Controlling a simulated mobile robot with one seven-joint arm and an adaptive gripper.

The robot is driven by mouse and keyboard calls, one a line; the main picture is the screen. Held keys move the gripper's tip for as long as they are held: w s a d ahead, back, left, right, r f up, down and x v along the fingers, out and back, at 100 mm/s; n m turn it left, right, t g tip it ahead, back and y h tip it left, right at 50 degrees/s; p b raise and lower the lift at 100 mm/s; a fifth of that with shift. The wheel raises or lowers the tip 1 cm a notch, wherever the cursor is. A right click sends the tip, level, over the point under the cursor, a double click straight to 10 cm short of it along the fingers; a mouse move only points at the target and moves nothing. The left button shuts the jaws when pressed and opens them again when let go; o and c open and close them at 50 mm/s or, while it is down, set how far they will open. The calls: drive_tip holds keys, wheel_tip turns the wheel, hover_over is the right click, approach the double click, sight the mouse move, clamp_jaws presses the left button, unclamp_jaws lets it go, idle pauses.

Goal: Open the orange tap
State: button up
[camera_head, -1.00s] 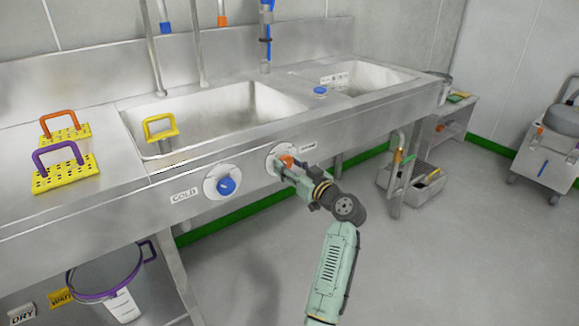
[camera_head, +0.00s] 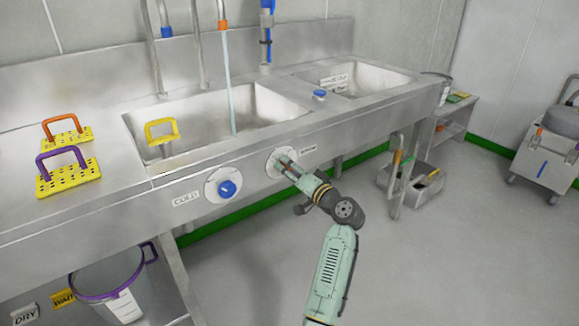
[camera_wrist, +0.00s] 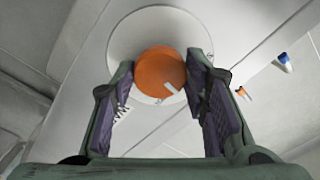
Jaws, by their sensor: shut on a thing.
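The orange tap (camera_wrist: 160,72) is a round knob on a pale disc on the sink's front panel. In the wrist view it sits between the two purple-padded fingers of my gripper (camera_wrist: 163,85), and a white mark shows on its lower right. In the head view my gripper (camera_head: 283,163) is shut on the knob and mostly hides it. A stream of water (camera_head: 232,100) runs from the orange-banded spout (camera_head: 222,26) into the left basin (camera_head: 195,122).
A blue COLD knob (camera_head: 227,189) is to the left on the same panel. Open floor lies in front.

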drive_tip(key=m+p, duration=0.2)
drive_tip(key=m, duration=0.2)
drive_tip(key=shift+r+m, duration=0.1)
drive_tip(key=shift+m, duration=0.2)
drive_tip(key=shift+m+p, duration=1.2)
drive_tip(key=shift+m, duration=0.5)
drive_tip(key=o, duration=1.1)
drive_tip(key=shift+o, duration=0.2)
drive_tip(key=shift+d, duration=0.1)
drive_tip(key=v, duration=1.2)
